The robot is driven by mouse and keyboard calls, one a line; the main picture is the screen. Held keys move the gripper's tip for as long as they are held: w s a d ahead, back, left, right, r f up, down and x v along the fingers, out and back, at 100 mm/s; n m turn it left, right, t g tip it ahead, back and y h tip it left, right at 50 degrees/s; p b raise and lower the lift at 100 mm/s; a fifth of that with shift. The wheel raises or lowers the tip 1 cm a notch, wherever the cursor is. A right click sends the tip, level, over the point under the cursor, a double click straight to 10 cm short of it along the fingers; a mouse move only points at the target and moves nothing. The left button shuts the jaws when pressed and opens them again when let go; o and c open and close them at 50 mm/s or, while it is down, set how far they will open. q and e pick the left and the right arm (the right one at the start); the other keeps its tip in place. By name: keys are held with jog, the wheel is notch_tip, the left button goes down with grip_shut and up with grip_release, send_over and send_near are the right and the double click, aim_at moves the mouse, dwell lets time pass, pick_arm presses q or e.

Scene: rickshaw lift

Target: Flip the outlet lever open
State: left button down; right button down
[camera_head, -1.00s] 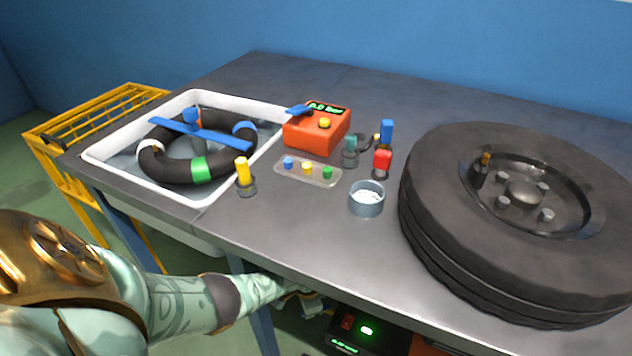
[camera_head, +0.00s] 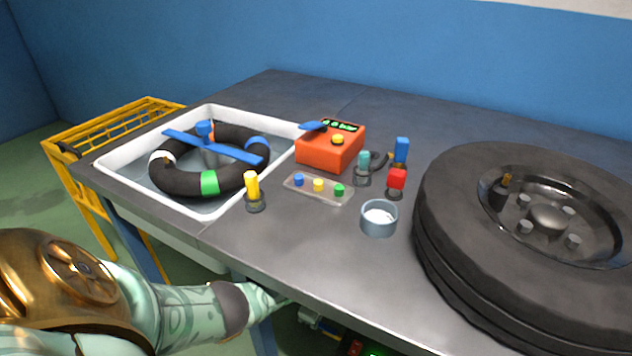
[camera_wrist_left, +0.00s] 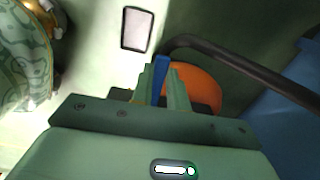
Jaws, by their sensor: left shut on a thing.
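A narrow blue lever (camera_wrist_left: 159,80) shows in the left wrist view between the two fingers of my left gripper (camera_wrist_left: 163,76). The gripper is shut on it. An orange rounded body (camera_wrist_left: 197,87) lies just behind the fingers; the lever's joint to it is hidden. In the head view my left arm reaches under the front edge of the bench, and the gripper and lever are hidden there. My right gripper is in neither view.
The grey bench (camera_head: 310,260) is above the arm's reach. It holds a white water tray (camera_head: 125,195), an orange gauge box (camera_head: 330,150) and a large wheel (camera_head: 440,240). A dark curved tube (camera_wrist_left: 240,70) passes behind the gripper. A yellow rack (camera_head: 90,145) stands at left.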

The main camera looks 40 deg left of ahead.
pick_arm(q)
jog(key=shift+a, duration=0.1)
dwell(0.5)
jog(key=c, duration=1.6)
grip_release()
jog(key=shift+c, duration=0.2)
jog(key=shift+w, duration=0.1)
